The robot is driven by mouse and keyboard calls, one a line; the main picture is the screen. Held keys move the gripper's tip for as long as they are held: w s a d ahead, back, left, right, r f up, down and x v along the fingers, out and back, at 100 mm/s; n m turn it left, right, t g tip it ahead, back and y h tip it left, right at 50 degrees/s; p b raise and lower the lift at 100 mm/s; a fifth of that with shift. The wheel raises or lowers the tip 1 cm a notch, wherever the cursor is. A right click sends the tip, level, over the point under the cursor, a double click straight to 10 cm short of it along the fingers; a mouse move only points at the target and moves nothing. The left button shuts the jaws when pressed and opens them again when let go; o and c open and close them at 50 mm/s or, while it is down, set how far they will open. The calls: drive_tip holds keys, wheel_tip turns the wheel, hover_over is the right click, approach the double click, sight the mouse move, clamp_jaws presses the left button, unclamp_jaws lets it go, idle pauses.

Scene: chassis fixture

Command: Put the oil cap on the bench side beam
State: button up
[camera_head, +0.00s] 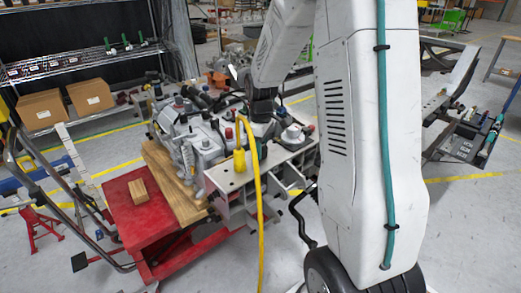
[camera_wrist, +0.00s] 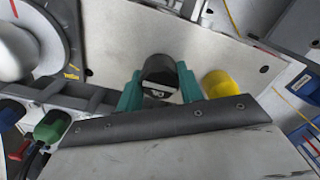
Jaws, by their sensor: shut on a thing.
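The oil cap (camera_wrist: 160,72) is black with pale lettering on it and sits between the teal fingers of my gripper (camera_wrist: 158,80) in the wrist view. The fingers are shut on its two sides. Behind it in the wrist view is the light grey, flat bench side beam (camera_wrist: 110,30); whether the cap touches it or hangs above it I cannot tell. In the head view the beam (camera_head: 222,181) runs along the near side of the engine bench. My gripper (camera_head: 263,128) is over the bench there, and the cap is not distinguishable.
A yellow fitting (camera_head: 239,161) with a yellow hose stands on the beam; it shows close right of my fingers in the wrist view (camera_wrist: 222,84). A round dial (camera_wrist: 65,45) is at the left. The engine (camera_head: 205,140) and a red cart (camera_head: 140,215) are beside the beam.

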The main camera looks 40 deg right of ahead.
drive_tip(key=shift+f, duration=0.3)
drive_tip(key=shift+f, duration=0.1)
drive_tip(key=shift+f, duration=0.1)
drive_tip(key=o, duration=1.1)
